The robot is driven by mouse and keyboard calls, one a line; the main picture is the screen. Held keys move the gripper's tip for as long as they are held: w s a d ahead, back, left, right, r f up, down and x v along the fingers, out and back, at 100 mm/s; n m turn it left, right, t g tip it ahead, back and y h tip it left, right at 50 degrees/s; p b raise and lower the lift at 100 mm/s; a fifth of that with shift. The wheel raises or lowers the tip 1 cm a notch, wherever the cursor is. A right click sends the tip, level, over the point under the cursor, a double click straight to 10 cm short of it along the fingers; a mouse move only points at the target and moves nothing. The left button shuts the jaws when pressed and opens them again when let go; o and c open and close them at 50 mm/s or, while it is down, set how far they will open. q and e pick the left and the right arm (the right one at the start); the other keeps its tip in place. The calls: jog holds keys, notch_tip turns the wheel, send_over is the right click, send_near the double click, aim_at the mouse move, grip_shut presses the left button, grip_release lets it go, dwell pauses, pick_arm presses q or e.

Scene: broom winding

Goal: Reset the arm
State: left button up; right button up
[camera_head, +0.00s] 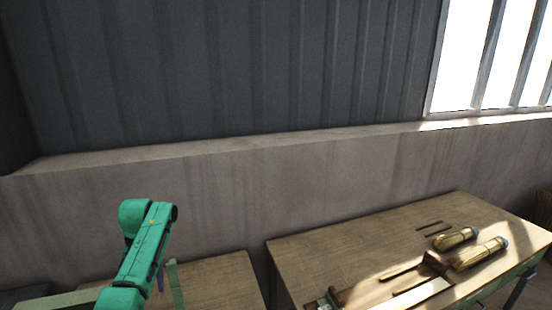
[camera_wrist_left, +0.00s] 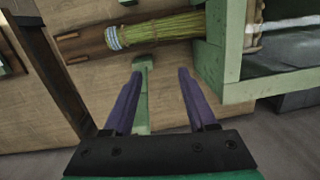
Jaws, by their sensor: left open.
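My left gripper (camera_wrist_left: 157,85) is open in the left wrist view, its two purple fingers apart with nothing held between them. A bundle of green broom straw (camera_wrist_left: 165,30) with a pale blue binding at its left end lies beyond the fingertips, apart from them. In the head view my green left arm (camera_head: 145,250) rises at the lower left; its gripper is mostly hidden behind the arm. My right gripper is in neither view.
A green frame (camera_wrist_left: 232,45) stands at the right of the wrist view, and a green bar (camera_wrist_left: 141,100) shows between the fingers. In the head view, a wooden table (camera_head: 340,248) at the right holds two straw-coloured bundles (camera_head: 478,253). A concrete wall (camera_head: 250,180) runs behind.

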pick_arm(q)
jog(key=s+d+f+m+t, duration=0.2)
jog(key=s+d+f+m, duration=0.15)
jog(key=s+f, duration=0.75)
jog(key=s+d+r+m+t, duration=0.1)
jog(key=s+d, duration=0.3)
jog(key=s, duration=0.4)
jog(key=s+d+r+m+t, duration=0.1)
jog(key=s+d+t, duration=0.15)
jog(key=s, duration=0.45)
notch_tip(320, 180, down, 31)
jog(key=s+g+b, duration=0.2)
jog(key=s+b, duration=0.1)
jog(key=b, duration=0.4)
jog(key=s+a+f+g+b, duration=0.1)
jog(key=s+f+b, duration=0.3)
jog(key=s+f, duration=1.2)
notch_tip(320, 180, down, 2)
jog(key=shift+s+a+f+b, duration=0.15)
jog(key=shift+a+f+b, duration=0.15)
jog(key=shift+a, duration=0.3)
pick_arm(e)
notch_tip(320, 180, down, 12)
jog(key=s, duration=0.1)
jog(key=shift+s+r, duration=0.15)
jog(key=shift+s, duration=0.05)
